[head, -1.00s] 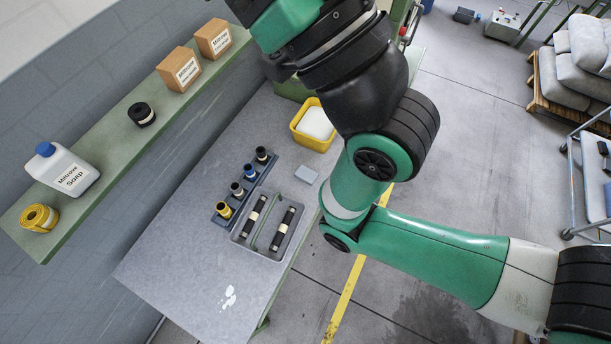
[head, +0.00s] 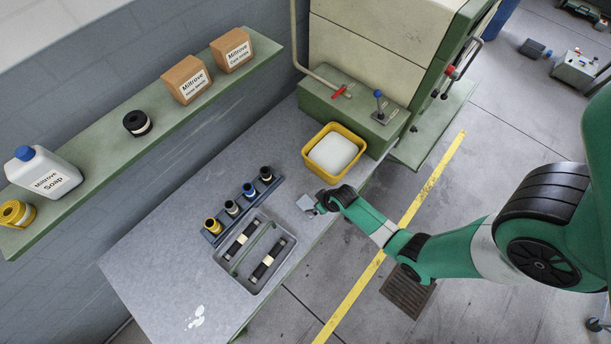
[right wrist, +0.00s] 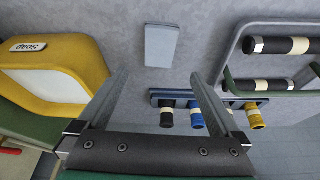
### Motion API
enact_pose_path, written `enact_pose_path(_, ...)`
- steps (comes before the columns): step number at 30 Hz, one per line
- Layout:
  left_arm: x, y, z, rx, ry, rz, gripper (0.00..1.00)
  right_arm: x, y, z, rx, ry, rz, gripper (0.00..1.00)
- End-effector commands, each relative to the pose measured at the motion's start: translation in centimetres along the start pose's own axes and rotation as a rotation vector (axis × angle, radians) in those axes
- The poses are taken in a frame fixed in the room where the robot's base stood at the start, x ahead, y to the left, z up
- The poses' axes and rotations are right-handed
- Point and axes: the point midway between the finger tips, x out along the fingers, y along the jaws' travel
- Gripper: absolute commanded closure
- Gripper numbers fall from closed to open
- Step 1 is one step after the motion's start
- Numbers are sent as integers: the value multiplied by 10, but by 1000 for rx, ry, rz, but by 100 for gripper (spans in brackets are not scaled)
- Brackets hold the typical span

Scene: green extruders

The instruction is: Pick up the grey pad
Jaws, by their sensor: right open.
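The grey pad (head: 307,204) is a small flat light-grey block lying on the grey table, between the yellow tub and the grey tray. My right gripper (head: 319,208) is just beside the pad's right side in the head view. In the right wrist view the pad (right wrist: 161,46) lies ahead of the fingers, roughly centred between them. My right gripper (right wrist: 158,88) is open, with nothing between its fingers. The pad is apart from the fingers. My left gripper does not show in either view.
A yellow tub (head: 309,156) holding a white block stands behind the pad. A grey tray (head: 285,262) with two black rods and a blue rack (head: 210,239) of several spools lie to the left. Bare table (head: 165,260) extends further left. A green machine (head: 340,105) stands at the back.

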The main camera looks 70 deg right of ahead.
Motion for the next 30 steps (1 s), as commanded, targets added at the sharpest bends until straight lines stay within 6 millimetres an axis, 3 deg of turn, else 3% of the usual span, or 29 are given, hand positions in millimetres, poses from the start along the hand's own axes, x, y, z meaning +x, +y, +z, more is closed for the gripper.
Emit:
enact_pose_path(5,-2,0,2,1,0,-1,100,3,5,-1,14,3,6,0)
enact_pose_path(15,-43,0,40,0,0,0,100,60,4,1,12,6,5,0)
enact_pose_path(23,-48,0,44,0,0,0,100,67,4,-2,12,5,5,0)
enact_pose_path(30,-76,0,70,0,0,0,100,104,2,4,12,6,5,0)
